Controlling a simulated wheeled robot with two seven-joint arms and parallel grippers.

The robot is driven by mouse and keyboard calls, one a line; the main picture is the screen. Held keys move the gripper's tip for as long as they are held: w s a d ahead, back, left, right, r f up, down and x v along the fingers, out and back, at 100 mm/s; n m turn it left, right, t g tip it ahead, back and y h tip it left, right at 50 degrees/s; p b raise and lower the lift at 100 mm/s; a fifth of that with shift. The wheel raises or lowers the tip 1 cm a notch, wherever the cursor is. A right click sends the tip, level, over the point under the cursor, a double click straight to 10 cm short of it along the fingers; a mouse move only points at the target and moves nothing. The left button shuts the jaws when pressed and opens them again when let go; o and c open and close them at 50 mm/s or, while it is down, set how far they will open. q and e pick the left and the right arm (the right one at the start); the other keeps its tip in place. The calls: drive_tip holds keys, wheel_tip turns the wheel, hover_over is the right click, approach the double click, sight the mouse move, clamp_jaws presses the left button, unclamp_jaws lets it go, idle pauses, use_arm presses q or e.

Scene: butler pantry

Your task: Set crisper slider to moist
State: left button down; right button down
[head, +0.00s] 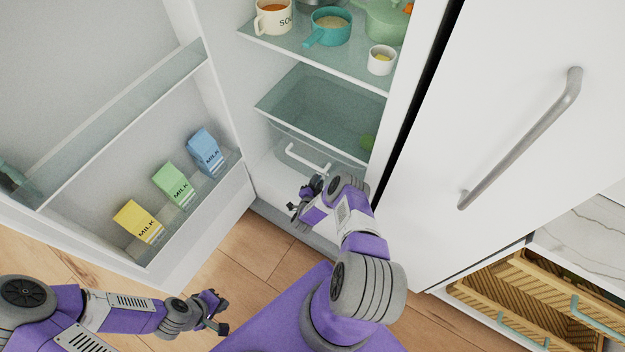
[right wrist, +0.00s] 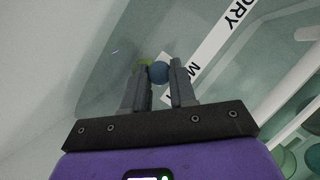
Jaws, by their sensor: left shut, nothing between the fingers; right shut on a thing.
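The crisper slider's round blue knob (right wrist: 158,72) sits between the fingertips of my right gripper (right wrist: 160,76), which is shut on it. A white label strip (right wrist: 205,57) runs beside it, with "DRY" at its upper right end and an "M" near the knob; the rest of that word is hidden by a finger. In the head view my right gripper (head: 306,201) is low in the open fridge, in front of the crisper drawer (head: 283,137); the knob is hidden there. My left gripper (head: 219,313) is shut and empty above the floor, away from the fridge.
The fridge door (head: 190,255) stands open at left, with yellow, green and blue milk cartons (head: 174,184) in its rack. A shelf above holds a mug (head: 274,17) and a teal pan (head: 329,28). A closed white door with a long handle (head: 520,140) stands at right.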

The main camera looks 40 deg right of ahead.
drive_tip(key=shift+s+d, duration=0.25)
drive_tip(key=c, duration=0.9)
unclamp_jaws()
drive_tip(key=shift+a, duration=0.15)
drive_tip(key=p+v, duration=0.3)
drive_tip(key=v, duration=0.4)
drive_tip(key=shift+a, duration=0.2)
